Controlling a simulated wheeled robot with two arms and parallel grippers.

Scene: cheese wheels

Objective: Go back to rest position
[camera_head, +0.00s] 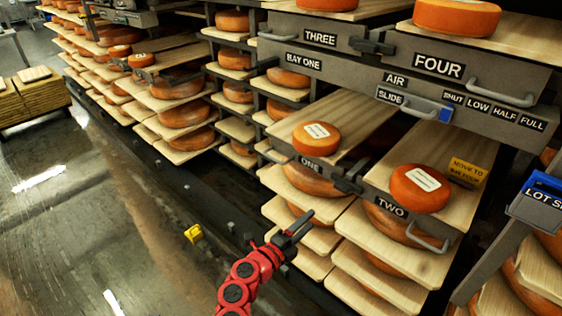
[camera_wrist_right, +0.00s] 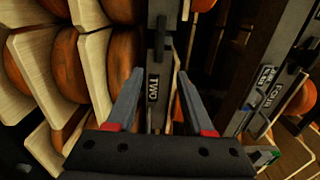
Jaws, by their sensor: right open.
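My right arm is red and comes up from the bottom of the head view. Its dark gripper (camera_head: 297,232) is in front of the lower shelves, below the drawers labelled ONE and TWO. In the right wrist view the gripper (camera_wrist_right: 158,100) is open, its two grey fingers apart with nothing held between them. The TWO label (camera_wrist_right: 153,88) shows beyond the fingers. My left gripper is in neither view.
Drawer ONE (camera_head: 350,112) and drawer TWO (camera_head: 402,226) each bear a small orange cheese with a white label. Racks of cheese wheels fill the back. A yellow object (camera_head: 193,234) lies at the rack's foot. The floor (camera_head: 90,210) at left is clear.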

